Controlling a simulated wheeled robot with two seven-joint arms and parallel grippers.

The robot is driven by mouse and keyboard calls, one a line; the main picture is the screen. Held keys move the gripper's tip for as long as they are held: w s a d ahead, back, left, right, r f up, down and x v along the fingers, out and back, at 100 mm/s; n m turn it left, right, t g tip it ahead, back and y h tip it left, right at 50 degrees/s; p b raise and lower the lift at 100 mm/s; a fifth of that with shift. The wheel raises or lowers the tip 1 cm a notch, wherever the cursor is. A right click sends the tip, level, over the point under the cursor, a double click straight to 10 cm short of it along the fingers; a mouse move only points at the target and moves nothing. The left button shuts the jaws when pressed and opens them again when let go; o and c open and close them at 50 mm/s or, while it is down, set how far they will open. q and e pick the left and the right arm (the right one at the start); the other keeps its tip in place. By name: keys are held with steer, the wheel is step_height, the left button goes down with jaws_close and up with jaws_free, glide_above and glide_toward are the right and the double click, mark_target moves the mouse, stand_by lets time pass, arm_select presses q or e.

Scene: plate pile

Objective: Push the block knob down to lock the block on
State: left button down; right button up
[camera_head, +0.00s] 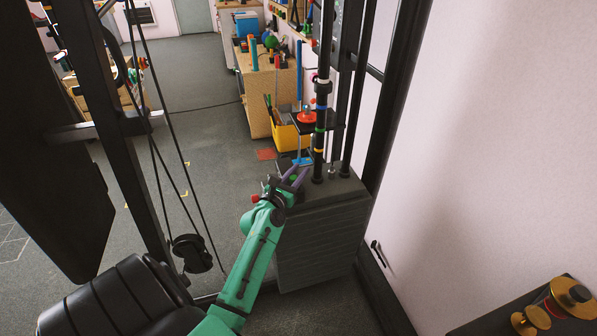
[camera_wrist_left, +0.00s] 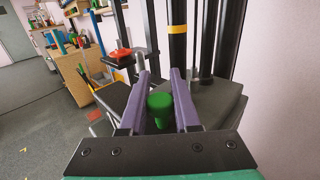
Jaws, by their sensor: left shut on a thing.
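A green knob (camera_wrist_left: 159,106) with a flared round top stands between the purple fingers of my left gripper (camera_wrist_left: 160,78) in the left wrist view. In the head view my left gripper (camera_head: 297,175) is at the near left part of the top of a dark plate stack (camera_head: 318,245), and the green knob is mostly hidden by the fingers. The gripper is shut on the green knob, one finger on each side. The knob's lower end and what it sits in are hidden by the gripper. My right gripper is not in view.
Black upright posts (camera_head: 321,110) with coloured bands rise from the stack, just beyond my left gripper. A red knob (camera_head: 306,117) sits on a dark plate behind. A yellow bin (camera_head: 286,135) and wooden cabinets stand farther back. A pale wall (camera_head: 480,150) closes off the right.

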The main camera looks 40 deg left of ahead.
arm_select(q)
steer(key=shift+f, duration=0.45)
steer(key=c, duration=0.6)
jaws_free()
steer(key=s+d+b, duration=0.2)
steer(key=s, duration=1.2)
steer(key=shift+s+d, duration=0.15)
steer(key=shift+d, duration=0.15)
steer(key=shift+f, duration=0.1)
